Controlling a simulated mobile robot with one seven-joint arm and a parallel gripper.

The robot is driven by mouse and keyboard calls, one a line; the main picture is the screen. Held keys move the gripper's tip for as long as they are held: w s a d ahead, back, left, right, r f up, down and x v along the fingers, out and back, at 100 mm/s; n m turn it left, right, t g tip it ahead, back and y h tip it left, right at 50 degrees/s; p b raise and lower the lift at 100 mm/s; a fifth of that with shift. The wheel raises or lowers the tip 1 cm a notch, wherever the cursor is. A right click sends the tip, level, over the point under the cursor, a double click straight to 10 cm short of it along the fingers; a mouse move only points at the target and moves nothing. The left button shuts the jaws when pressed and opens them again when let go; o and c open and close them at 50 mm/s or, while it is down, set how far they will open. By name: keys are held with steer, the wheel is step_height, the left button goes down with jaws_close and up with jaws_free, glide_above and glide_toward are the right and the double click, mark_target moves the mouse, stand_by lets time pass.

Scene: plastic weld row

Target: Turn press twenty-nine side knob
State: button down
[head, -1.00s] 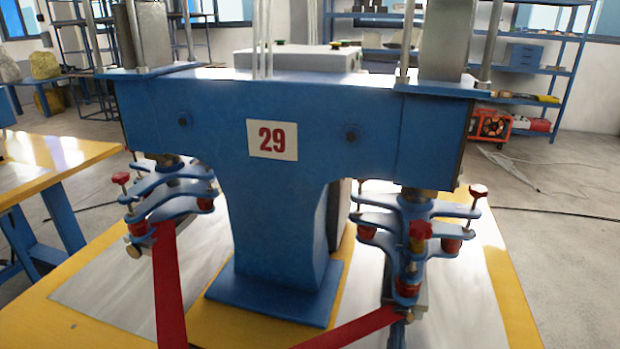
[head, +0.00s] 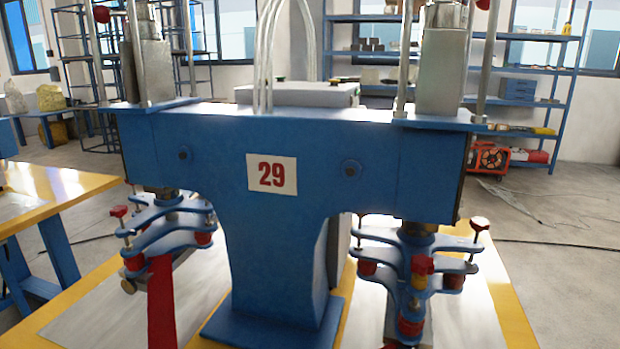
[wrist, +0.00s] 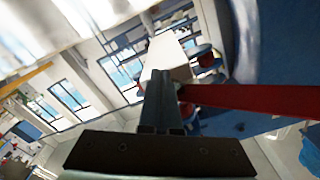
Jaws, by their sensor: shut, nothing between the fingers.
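The blue press (head: 275,150) with the white number 29 plate (head: 272,174) fills the middle of the head view. Round red knobs also show high up at left (head: 101,14) and right (head: 483,4). I cannot tell which is the side knob. My gripper (wrist: 162,95) shows only in the wrist view, its dark fingers shut and empty. A red band (wrist: 250,98) runs right from beside the fingers; a pale block-like shape (wrist: 167,60) lies beyond them.
The press stands on a yellow-edged table (head: 512,310). Another yellow table (head: 70,185) is at left. Open floor (head: 560,215) shows at right.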

steer(key=v, duration=0.5)
steer(key=shift+s+a+f+p, duration=0.1)
steer(key=shift+s+a+p, duration=0.05)
steer(key=shift+s+p, duration=0.2)
steer(key=shift+a, duration=0.1)
steer(key=w+n+p, duration=0.1)
steer(key=w+n, duration=0.5)
stand_by(0.9)
steer(key=shift+d+r+p, duration=0.3)
steer(key=shift+d+r, duration=0.15)
steer(key=shift+r, duration=0.1)
stand_by(0.5)
